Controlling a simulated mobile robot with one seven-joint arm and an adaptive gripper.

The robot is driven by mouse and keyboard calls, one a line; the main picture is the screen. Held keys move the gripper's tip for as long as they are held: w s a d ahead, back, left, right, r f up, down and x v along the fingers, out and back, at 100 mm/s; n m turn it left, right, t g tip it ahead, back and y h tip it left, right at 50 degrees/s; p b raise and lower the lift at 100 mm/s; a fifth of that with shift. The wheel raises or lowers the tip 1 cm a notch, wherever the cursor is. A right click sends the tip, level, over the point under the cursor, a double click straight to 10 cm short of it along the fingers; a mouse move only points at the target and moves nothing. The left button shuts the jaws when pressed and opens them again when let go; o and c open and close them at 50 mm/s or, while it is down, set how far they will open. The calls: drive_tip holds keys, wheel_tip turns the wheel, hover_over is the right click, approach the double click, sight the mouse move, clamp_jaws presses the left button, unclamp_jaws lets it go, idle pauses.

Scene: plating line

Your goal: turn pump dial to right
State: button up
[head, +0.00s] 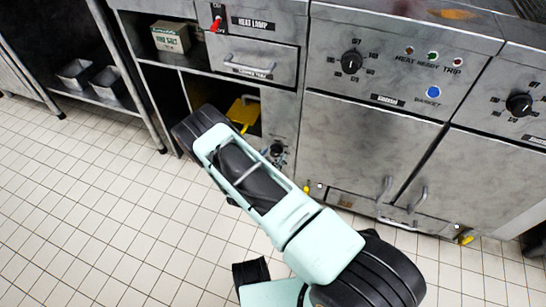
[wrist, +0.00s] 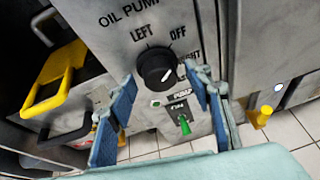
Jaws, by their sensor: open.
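The black round pump dial (wrist: 157,67) sits on the grey oil pump panel (wrist: 118,22) in the wrist view. The labels LEFT, OFF and a partly hidden RIGHT are around its upper and right sides. A short white mark shows on the right part of its face; I cannot tell exactly which label it points at. The dial shows small in the head view (head: 277,150), beside my arm. My gripper (wrist: 160,82) is open, with one blue-padded finger on each side of the dial's lower part. I see no clear contact. The right finger partly covers RIGHT.
Below the dial are a green lamp (wrist: 156,103) and a green toggle switch (wrist: 184,124). A yellow handle (wrist: 50,82) juts out at left. In the head view, black dials (head: 351,62) and door handles (head: 385,188) line the cabinets. The tiled floor (head: 95,220) is clear.

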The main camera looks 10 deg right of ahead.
drive_tip(key=shift+c, duration=0.3)
drive_tip(key=c, duration=1.1)
drive_tip(key=shift+r, duration=0.1)
drive_tip(key=m+p, duration=0.1)
drive_tip(key=m+y+p, duration=0.1)
drive_tip(key=shift+d+m+t+y+p, duration=0.2)
drive_tip(key=shift+m+t+y+p, duration=0.1)
drive_tip(key=shift+t, duration=0.1)
drive_tip(key=m+t+y+p, duration=0.1)
drive_tip(key=m+t+y, duration=0.1)
drive_tip(key=m, duration=0.2)
drive_tip(key=o, duration=1.2)
drive_tip(key=shift+p, duration=0.3)
drive_tip(key=shift+c, duration=0.2)
